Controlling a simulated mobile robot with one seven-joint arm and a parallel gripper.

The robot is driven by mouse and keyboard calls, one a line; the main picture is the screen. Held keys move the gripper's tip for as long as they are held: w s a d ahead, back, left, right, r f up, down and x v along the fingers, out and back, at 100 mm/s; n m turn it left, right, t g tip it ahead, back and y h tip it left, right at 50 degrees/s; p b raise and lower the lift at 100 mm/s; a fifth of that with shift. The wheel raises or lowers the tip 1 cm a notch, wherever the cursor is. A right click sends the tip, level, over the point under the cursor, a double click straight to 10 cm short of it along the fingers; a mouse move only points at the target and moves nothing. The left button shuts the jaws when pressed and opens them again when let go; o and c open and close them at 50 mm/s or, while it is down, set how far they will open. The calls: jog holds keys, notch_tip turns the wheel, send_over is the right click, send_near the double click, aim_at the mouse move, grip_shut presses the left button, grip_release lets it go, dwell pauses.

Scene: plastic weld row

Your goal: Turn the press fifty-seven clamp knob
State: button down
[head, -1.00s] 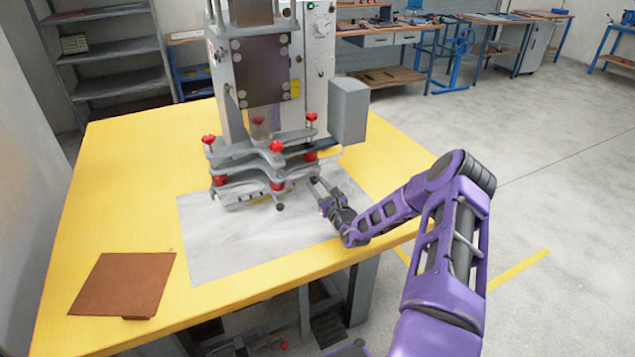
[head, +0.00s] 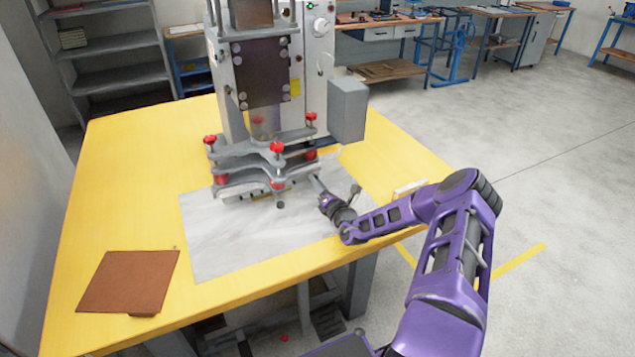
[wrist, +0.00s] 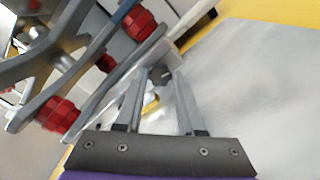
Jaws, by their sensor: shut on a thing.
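The press (head: 262,70) stands on the yellow table, with grey stacked clamp plates (head: 245,165) at its foot. Red knobs (head: 277,147) sit on the upper plate, and red parts (wrist: 58,113) show between plates in the wrist view. My gripper (head: 318,182) is low at the plates' right side, over the grey sheet. In the wrist view my gripper's fingers (wrist: 163,72) stand apart, close to a grey plate edge.
A grey sheet (head: 225,245) lies under the clamp, bare in front. A brown board (head: 128,282) lies at the table's front left. A grey box (head: 347,108) juts from the press above my gripper. The yellow table (head: 110,190) is clear at left.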

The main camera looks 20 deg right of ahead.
jog(key=m, duration=0.6)
jog(key=shift+f+m+p, duration=0.1)
jog(key=shift+m+p, duration=0.2)
jog(key=shift+p, duration=0.05)
jog(key=m, duration=0.6)
dwell(0.4)
jog(key=c, duration=0.5)
grip_release()
jog(key=s, duration=1.1)
jog(key=s+p, duration=0.1)
jog(key=s, duration=0.5)
jog(key=shift+s+d, duration=0.25)
jog(key=shift+d, duration=0.05)
